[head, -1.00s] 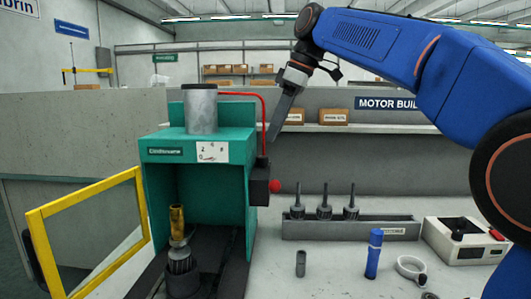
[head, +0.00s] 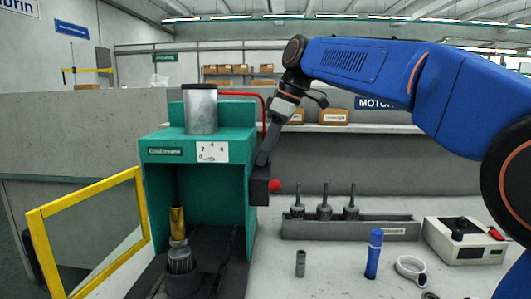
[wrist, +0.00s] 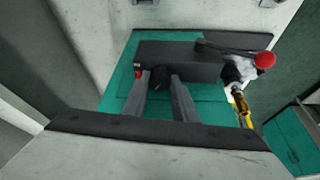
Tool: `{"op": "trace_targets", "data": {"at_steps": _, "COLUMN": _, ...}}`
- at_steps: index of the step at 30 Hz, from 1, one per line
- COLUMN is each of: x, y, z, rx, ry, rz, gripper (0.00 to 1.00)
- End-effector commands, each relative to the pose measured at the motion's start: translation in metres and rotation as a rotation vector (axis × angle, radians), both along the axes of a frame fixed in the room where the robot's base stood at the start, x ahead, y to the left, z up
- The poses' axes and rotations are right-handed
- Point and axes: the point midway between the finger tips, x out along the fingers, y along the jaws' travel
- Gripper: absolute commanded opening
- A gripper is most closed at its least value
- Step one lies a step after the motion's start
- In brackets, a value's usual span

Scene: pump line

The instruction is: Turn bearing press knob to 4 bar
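The green bearing press (head: 160,152) stands at left centre in the head view. Its white scale plate (head: 212,152) shows 0, 2, 4 and 6; the pointer is too small to read. A black block (head: 259,190) is on the press's right side. In the wrist view, a dark round knob (wrist: 158,80) shows beside the black block (wrist: 200,62), between the two fingers of my gripper (wrist: 160,84). The fingers are spread apart and appear open; contact with the knob cannot be told. In the head view my gripper (head: 264,152) points down just above the block, which hides the knob.
A red ball (head: 274,186) sticks out from the block, near my gripper. A red pipe (head: 262,100) runs behind it. The yellow-framed guard (head: 88,200) stands open at left. A rack (head: 345,230) with several shafts and a blue cylinder (head: 374,254) stand at right.

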Motion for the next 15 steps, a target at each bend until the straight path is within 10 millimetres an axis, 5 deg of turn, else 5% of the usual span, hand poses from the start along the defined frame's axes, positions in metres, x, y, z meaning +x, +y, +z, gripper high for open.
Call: {"op": "trace_targets", "data": {"at_steps": 15, "x": -0.0016, "y": 0.0003, "z": -0.0002, "rx": -0.001, "ry": 0.001, "rz": -0.127, "gripper": 0.04}}
